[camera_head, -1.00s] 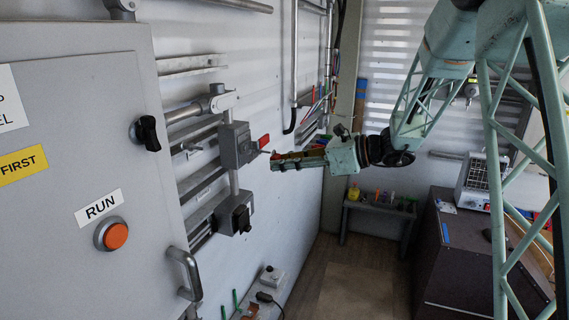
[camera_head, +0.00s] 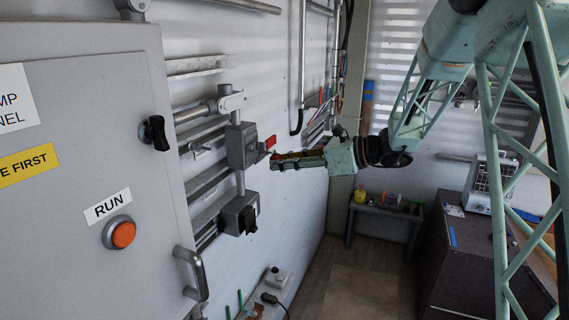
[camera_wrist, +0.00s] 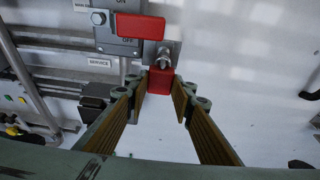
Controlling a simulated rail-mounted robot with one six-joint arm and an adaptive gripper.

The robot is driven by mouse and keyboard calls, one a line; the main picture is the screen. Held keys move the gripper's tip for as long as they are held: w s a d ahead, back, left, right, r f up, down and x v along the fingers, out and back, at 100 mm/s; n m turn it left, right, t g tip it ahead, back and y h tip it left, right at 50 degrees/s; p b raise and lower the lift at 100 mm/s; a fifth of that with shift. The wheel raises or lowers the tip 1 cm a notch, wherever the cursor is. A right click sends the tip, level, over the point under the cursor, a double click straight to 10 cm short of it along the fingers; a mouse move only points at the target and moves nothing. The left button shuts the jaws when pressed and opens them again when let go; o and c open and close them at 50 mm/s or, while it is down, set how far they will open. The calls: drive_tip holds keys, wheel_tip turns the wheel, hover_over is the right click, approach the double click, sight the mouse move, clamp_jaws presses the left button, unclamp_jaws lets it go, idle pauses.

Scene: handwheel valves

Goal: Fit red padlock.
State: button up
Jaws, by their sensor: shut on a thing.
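The red padlock (camera_wrist: 160,82) is between the fingertips of my gripper (camera_wrist: 158,92), body toward me, in the wrist view. My gripper is shut on it. The padlock's metal shackle (camera_wrist: 164,60) points up at a small grey metal tab on the switch box; I cannot tell whether it passes through the tab. The grey switch box (camera_wrist: 118,44) has ON and OFF marks and a red handle (camera_wrist: 140,26) lying sideways above the padlock. In the head view my gripper (camera_head: 273,160) is just right of the switch box (camera_head: 241,147), below its red handle (camera_head: 270,142).
A second grey box with a black knob (camera_head: 239,213) is mounted below the switch box. Pipes and rails run along the wall to the left. A large grey panel with an orange button (camera_head: 122,235) fills the near left. Clear wall lies right of the padlock.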

drive_tip(key=shift+w+a, duration=0.25)
drive_tip(key=shift+a, duration=0.35)
drive_tip(key=o, duration=1)
drive_tip(key=shift+c, duration=0.2)
drive_tip(key=shift+d, duration=0.1)
drive_tip(key=v, duration=1.2)
drive_tip(key=shift+r, duration=0.1)
drive_tip(key=shift+s, duration=0.1)
